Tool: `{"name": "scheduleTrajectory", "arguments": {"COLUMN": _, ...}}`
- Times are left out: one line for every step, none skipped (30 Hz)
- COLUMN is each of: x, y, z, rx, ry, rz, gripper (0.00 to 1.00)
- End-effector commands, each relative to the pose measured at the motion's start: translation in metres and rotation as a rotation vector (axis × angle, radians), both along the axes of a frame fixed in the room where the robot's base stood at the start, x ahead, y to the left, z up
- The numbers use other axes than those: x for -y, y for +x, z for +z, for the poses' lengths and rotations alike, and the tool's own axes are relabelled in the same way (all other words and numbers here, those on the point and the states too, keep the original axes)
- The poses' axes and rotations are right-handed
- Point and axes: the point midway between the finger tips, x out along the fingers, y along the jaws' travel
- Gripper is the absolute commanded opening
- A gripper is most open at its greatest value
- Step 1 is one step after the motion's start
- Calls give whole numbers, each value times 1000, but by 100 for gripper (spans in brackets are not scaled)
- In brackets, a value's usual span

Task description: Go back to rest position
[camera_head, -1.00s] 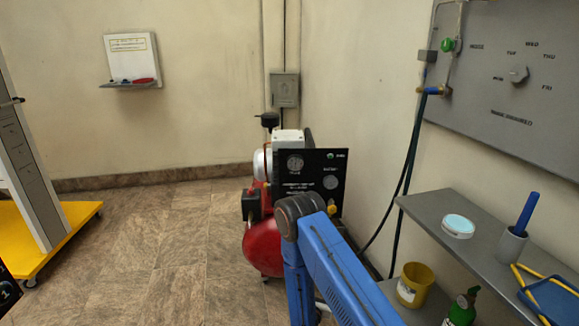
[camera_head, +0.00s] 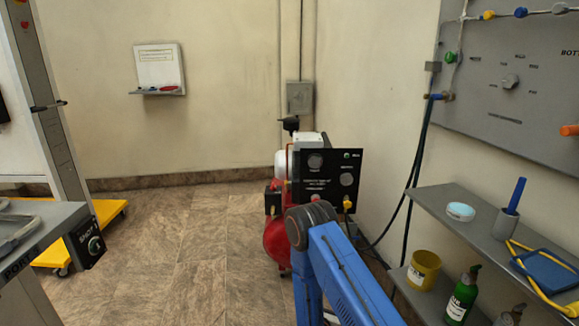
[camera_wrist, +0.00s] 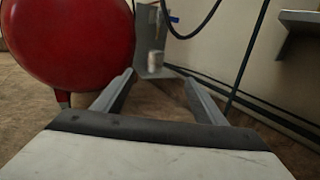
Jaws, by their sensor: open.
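My gripper (camera_wrist: 158,86) shows in the wrist view with its two grey fingers spread wide apart. It is open and nothing is between the fingers. A large red tank (camera_wrist: 68,40) is close by at the upper left of that view, apart from the fingers. In the head view my blue arm crosses the lower middle, and my gripper is hidden there. The red compressor (camera_head: 276,238) stands behind my arm, with its black gauge panel (camera_head: 331,183) facing me.
A grey shelf (camera_head: 470,212) on the right wall holds a cup with a blue handle, a round tin and a blue tool. A yellow cup (camera_head: 423,269) and a green bottle (camera_head: 462,296) stand below. A grey bench (camera_head: 40,243) is at left. Open floor lies between.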

Motion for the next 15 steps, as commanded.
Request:
{"name": "scheduleTrajectory", "arguments": {"x": 2, "y": 1, "z": 5, "rx": 4, "ry": 2, "rz": -10, "gripper": 65}}
{"name": "scheduleTrajectory", "arguments": {"x": 4, "y": 1, "z": 8, "rx": 6, "ry": 4, "rz": -17, "gripper": 65}}
{"name": "scheduleTrajectory", "arguments": {"x": 6, "y": 2, "z": 12, "rx": 10, "ry": 6, "rz": -27, "gripper": 65}}
{"name": "scheduleTrajectory", "arguments": {"x": 8, "y": 2, "z": 15, "rx": 11, "ry": 6, "rz": -34, "gripper": 65}}
{"name": "scheduleTrajectory", "arguments": {"x": 10, "y": 2, "z": 19, "rx": 14, "ry": 8, "rz": -43, "gripper": 65}}
{"name": "scheduleTrajectory", "arguments": {"x": 13, "y": 3, "z": 24, "rx": 19, "ry": 11, "rz": -54, "gripper": 65}}
{"name": "scheduleTrajectory", "arguments": {"x": 15, "y": 3, "z": 28, "rx": 21, "ry": 12, "rz": -64, "gripper": 65}}
{"name": "scheduleTrajectory", "arguments": {"x": 18, "y": 4, "z": 32, "rx": 25, "ry": 14, "rz": -75, "gripper": 65}}
{"name": "scheduleTrajectory", "arguments": {"x": 21, "y": 4, "z": 38, "rx": 30, "ry": 17, "rz": -89, "gripper": 65}}
{"name": "scheduleTrajectory", "arguments": {"x": 24, "y": 4, "z": 43, "rx": 33, "ry": 20, "rz": -100, "gripper": 65}}
{"name": "scheduleTrajectory", "arguments": {"x": 27, "y": 4, "z": 48, "rx": 38, "ry": 23, "rz": -114, "gripper": 65}}
{"name": "scheduleTrajectory", "arguments": {"x": 31, "y": 4, "z": 55, "rx": 42, "ry": 27, "rz": -130, "gripper": 65}}
{"name": "scheduleTrajectory", "arguments": {"x": 35, "y": 4, "z": 60, "rx": 46, "ry": 31, "rz": -145, "gripper": 65}}
{"name": "scheduleTrajectory", "arguments": {"x": 38, "y": 4, "z": 66, "rx": 50, "ry": 34, "rz": -159, "gripper": 65}}
{"name": "scheduleTrajectory", "arguments": {"x": 44, "y": 4, "z": 75, "rx": 58, "ry": 41, "rz": -182, "gripper": 65}}
